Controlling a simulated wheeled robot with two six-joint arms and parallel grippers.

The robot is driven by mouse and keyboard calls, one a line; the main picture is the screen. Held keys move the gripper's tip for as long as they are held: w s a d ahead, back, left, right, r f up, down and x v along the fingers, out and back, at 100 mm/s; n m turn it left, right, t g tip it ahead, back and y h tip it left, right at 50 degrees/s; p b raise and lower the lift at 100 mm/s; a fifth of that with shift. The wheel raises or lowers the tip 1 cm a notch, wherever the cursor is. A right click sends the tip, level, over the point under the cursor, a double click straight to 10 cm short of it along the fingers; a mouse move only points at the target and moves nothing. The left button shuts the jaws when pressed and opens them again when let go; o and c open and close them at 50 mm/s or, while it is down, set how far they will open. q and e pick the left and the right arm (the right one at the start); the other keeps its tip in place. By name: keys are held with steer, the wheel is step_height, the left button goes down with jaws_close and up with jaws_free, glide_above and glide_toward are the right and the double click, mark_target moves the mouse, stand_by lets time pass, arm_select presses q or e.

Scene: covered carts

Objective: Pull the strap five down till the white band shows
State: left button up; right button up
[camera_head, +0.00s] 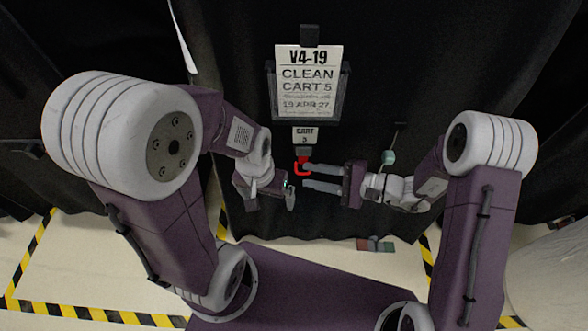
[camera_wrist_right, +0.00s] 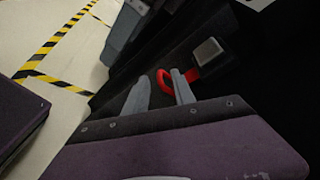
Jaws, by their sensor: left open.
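The red strap loop (camera_head: 302,169) hangs on the black cart cover below a small "CART 5" tag (camera_head: 305,135). In the right wrist view the red loop (camera_wrist_right: 161,82) hangs from a grey block (camera_wrist_right: 208,51). My right gripper (camera_head: 307,178) is open, fingers pointing left and apart. One finger overlaps the red loop in the right wrist view; I cannot tell whether it passes through it. No white band shows on the strap. My left gripper (camera_head: 290,192) is open just below and left of the loop, apart from it.
A large sign (camera_head: 308,82) reading "V4-19 CLEAN CART 5" hangs above the small tag. A teal piece (camera_head: 388,157) on a thin cord hangs to the right, behind my right arm. Small coloured blocks (camera_head: 375,245) lie low at the cover's edge. Yellow-black tape (camera_head: 100,315) marks the pale floor.

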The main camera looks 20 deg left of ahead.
mark_target(298, 173)
steer(key=b+x, duration=0.1)
steer(key=x, duration=0.5)
jaws_close()
steer(key=shift+f, duration=0.1)
stand_by(1.1)
